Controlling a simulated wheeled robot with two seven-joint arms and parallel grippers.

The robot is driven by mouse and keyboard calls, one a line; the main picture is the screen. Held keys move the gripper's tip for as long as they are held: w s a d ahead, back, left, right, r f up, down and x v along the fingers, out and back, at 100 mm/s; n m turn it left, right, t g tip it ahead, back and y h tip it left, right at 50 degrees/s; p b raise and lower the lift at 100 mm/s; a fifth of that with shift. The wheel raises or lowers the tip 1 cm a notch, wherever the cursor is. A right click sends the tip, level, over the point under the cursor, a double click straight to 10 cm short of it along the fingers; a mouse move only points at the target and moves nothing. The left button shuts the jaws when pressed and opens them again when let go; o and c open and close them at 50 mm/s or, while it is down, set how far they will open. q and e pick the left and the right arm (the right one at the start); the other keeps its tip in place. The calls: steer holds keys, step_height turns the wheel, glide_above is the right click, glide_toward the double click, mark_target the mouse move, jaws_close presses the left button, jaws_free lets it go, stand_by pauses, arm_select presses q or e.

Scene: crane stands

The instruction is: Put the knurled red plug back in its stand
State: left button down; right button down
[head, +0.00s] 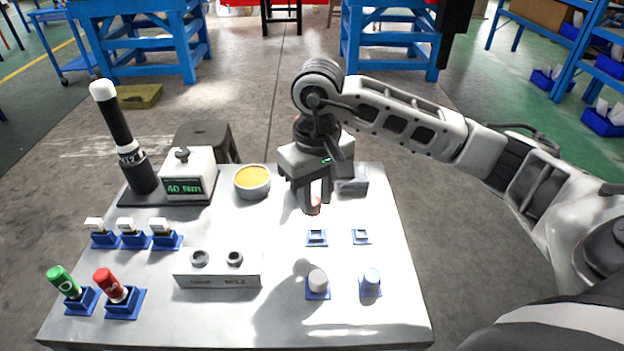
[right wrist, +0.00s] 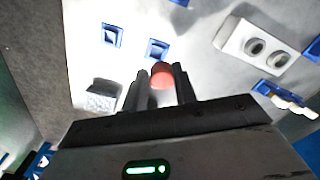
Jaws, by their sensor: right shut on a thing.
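The red plug (head: 315,206) is between the fingers of my right gripper (head: 317,207), held above the white table. The right wrist view shows its rounded red end (right wrist: 162,74) between the two fingertips (right wrist: 160,88); the fingers hide much of it, and I cannot make out knurling. Two small blue square stands with no plug in them, a left one (head: 317,238) and a right one (head: 361,237), lie nearer the front than the gripper. They also show in the right wrist view (right wrist: 156,48) (right wrist: 111,36). My left gripper is not in view.
A grey plug (head: 318,279) and a pale blue plug (head: 371,277) stand in blue stands nearer the front. A grey two-hole block (head: 218,268) is to the left. A yellow-topped round tin (head: 252,181) and a grey block (head: 354,183) are near the back.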

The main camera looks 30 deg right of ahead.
mark_target(320, 212)
steer(key=shift+d+r, duration=0.2)
steer(key=shift+d, duration=0.25)
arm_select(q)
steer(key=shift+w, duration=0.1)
